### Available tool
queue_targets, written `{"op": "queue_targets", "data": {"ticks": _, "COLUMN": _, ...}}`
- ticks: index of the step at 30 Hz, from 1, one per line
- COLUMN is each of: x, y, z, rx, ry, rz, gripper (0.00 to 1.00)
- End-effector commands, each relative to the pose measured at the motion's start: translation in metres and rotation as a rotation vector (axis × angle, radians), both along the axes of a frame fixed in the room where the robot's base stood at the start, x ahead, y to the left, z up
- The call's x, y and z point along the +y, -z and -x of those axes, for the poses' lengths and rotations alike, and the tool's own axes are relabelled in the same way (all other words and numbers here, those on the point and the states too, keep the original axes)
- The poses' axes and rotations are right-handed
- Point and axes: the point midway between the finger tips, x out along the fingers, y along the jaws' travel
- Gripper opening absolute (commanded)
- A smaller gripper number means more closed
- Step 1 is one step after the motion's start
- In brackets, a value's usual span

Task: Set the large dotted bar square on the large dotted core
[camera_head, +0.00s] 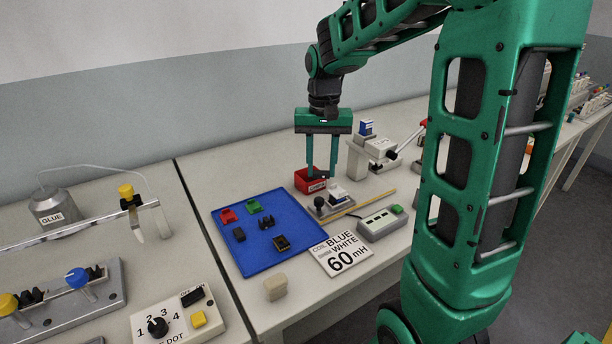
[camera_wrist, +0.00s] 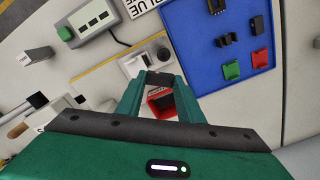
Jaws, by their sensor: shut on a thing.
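My gripper (camera_head: 321,174) points down over the table, near the red bin. In the wrist view its jaws (camera_wrist: 160,82) are shut on a small dark bar, seen end to end between the fingertips; no dots can be made out on it. In the head view the bar is too small to tell. Just in front of the gripper stands a pale holder (camera_head: 338,193) with a white block on it; it also shows in the wrist view (camera_wrist: 133,64). Whether the large dotted core sits in this holder, I cannot tell. The bar is apart from the holder.
A blue tray (camera_head: 229,256) holds red, green and dark pieces. The red bin (camera_head: 306,184) is right by the fingertips. A white label card (camera_head: 341,254), a grey box with a green button (camera_head: 381,223) and a grey lever device (camera_head: 372,150) stand around.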

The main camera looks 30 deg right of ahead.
Motion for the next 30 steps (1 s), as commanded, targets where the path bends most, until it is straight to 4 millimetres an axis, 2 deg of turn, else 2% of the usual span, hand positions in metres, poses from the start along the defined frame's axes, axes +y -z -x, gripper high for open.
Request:
{"op": "queue_targets", "data": {"ticks": 6, "x": -0.024, "y": -0.018, "z": 0.008, "rx": -0.001, "ry": -0.289, "rz": 0.001, "gripper": 0.11}}
{"op": "queue_targets", "data": {"ticks": 13, "x": -0.040, "y": -0.030, "z": 0.015, "rx": 0.001, "ry": -0.511, "rz": 0.000, "gripper": 0.11}}
{"op": "queue_targets", "data": {"ticks": 19, "x": -0.045, "y": -0.033, "z": 0.017, "rx": 0.002, "ry": -0.586, "rz": -0.001, "gripper": 0.11}}
{"op": "queue_targets", "data": {"ticks": 30, "x": -0.045, "y": -0.034, "z": 0.018, "rx": 0.001, "ry": -0.591, "rz": -0.001, "gripper": 0.11}}
